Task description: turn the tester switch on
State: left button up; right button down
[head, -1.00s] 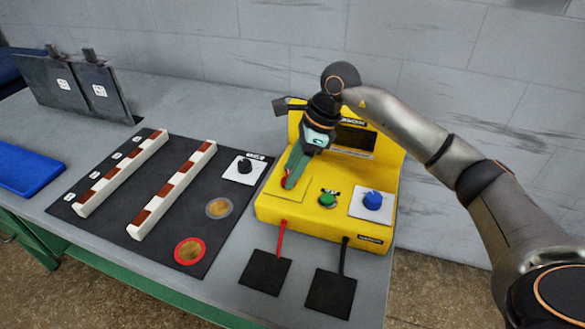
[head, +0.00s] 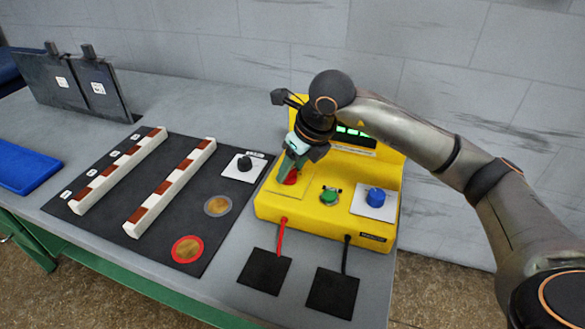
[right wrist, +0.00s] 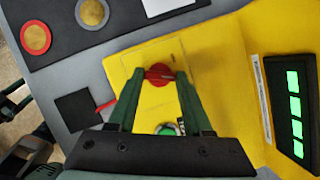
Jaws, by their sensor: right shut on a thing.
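The yellow tester (head: 325,214) stands on the bench. Its red switch knob (head: 291,177) is at the left of its front panel and also shows in the right wrist view (right wrist: 158,75). My right gripper (head: 290,169) reaches down to this knob and is shut on it, with one finger on each side in the right wrist view (right wrist: 160,78). The tester's display (head: 354,132) is lit with green segments, clearer in the right wrist view (right wrist: 294,106). My arm partly hides the display in the head view.
A green button (head: 330,196) and a blue knob (head: 376,197) sit right of the red knob. Black pads (head: 332,292) on red and black leads lie in front. A dark mat (head: 150,215) with two striped bars lies left.

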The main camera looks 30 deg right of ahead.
jog(key=shift+m, duration=0.5)
jog(key=shift+h, duration=0.3)
jog(key=shift+c, duration=1.6)
grip_release()
jog(key=shift+r, duration=0.1)
jog(key=v, duration=1.2)
jog(key=shift+r, duration=0.15)
jog(key=shift+s, duration=0.1)
